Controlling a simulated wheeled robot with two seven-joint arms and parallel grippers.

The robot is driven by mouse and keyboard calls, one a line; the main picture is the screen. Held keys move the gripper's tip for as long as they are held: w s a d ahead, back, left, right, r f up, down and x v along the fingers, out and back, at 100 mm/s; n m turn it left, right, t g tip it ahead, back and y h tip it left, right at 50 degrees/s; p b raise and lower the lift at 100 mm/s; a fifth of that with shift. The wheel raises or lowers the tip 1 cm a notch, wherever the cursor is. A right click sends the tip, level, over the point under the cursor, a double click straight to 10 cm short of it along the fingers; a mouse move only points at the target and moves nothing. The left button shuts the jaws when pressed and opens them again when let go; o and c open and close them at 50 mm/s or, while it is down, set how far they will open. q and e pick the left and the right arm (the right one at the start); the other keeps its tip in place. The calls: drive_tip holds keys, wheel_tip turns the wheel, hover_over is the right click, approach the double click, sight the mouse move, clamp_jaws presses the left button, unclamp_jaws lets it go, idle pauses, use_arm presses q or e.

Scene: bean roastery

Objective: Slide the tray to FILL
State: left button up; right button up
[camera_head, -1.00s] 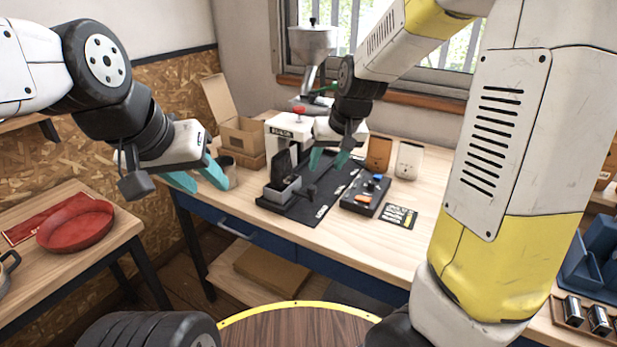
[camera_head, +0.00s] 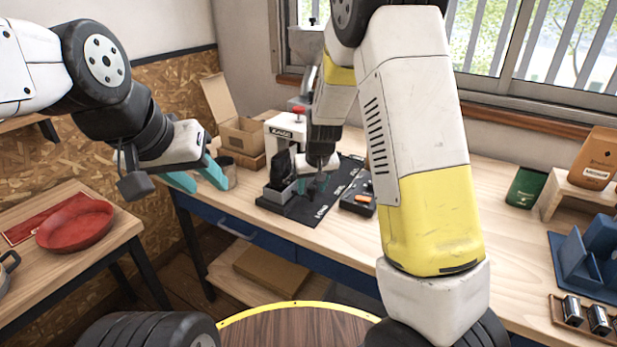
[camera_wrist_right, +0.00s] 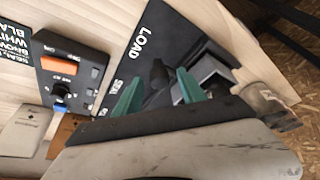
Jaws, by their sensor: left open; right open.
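The grey tray (camera_head: 280,195) sits on the black mat (camera_head: 305,212) near its left side, with a dark pouch (camera_head: 280,168) standing in it. The tray also shows in the right wrist view (camera_wrist_right: 216,76). My right gripper (camera_head: 312,184) is low over the mat, just right of the tray. In the right wrist view its teal fingers (camera_wrist_right: 158,84) are apart, with a dark upright knob (camera_wrist_right: 159,73) between them; I cannot tell whether they touch it. LOAD is readable on the mat; FILL is not.
A white press with a red knob (camera_head: 299,110) stands behind the tray. A control box (camera_head: 358,200) lies right of the mat, partly behind my right arm. A cup (camera_head: 227,170) and cardboard box (camera_head: 241,135) stand at the back left. A red pan (camera_head: 75,225) is on the side table.

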drive_tip(key=shift+f, duration=0.1)
clamp_jaws()
idle(1.4)
